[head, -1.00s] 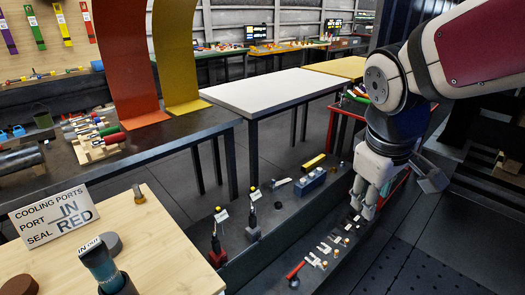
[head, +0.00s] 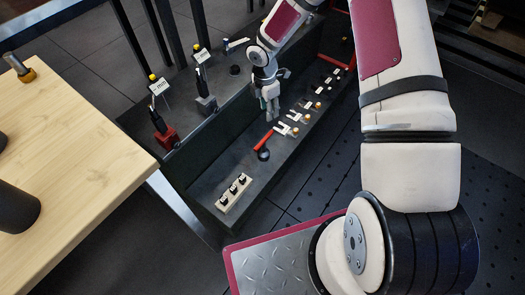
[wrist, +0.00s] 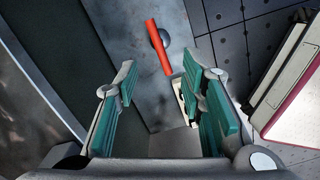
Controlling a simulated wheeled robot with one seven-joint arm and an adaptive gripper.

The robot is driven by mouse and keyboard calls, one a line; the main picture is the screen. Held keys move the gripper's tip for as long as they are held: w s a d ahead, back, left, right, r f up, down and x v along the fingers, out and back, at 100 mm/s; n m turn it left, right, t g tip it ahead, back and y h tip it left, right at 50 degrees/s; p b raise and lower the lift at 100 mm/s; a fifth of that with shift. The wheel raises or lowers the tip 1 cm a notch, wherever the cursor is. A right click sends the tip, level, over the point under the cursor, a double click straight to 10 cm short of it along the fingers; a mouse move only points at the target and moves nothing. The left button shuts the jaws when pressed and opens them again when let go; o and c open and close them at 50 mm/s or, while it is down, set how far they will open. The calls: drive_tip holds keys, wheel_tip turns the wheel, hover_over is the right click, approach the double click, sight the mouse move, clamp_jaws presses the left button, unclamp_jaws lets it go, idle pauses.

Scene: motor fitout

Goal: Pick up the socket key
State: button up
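A tool with a red bar-shaped handle (head: 271,137), which I take to be the socket key, rests on the dark lower ledge. A dark round part (head: 263,154) is at its near end in the head view. In the wrist view the red bar (wrist: 153,32) lies ahead of the fingertips, crossing a dark round shape. My gripper (head: 270,112) is above the ledge, just beyond the red tool. In the wrist view my gripper (wrist: 160,72) has its green-padded fingers apart with nothing between them. I cannot tell its exact height above the ledge.
The ledge (head: 225,177) also bears a pale block with several dark pegs (head: 234,192) and small white pieces (head: 290,124) near the gripper. Labelled stands, one with a red base (head: 166,136), stand on the higher step. A wooden table (head: 85,165) is at left.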

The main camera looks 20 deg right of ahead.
drive_tip(key=n+y+b, duration=0.1)
drive_tip(key=n+b, duration=0.1)
hover_over(264, 148)
drive_tip(key=f, duration=0.7)
drive_tip(key=w+f, duration=0.1)
drive_tip(key=f, duration=0.2)
drive_tip(key=shift+a+f, duration=0.3)
drive_tip(key=shift+f, duration=0.05)
wheel_tip(264, 148, down, 7)
drive_tip(key=shift+s+f+b, duration=0.1)
drive_tip(key=shift+b, duration=1.1)
drive_tip(key=shift+d+f+b, duration=0.2)
drive_tip(key=shift+f+b, duration=0.55)
drive_tip(key=shift+f, duration=0.85)
drive_tip(key=shift+d+f+b, duration=0.2)
drive_tip(key=shift+f+b, duration=0.55)
drive_tip(key=shift+f, duration=0.85)
drive_tip(key=shift+r, duration=0.1)
clamp_jaws()
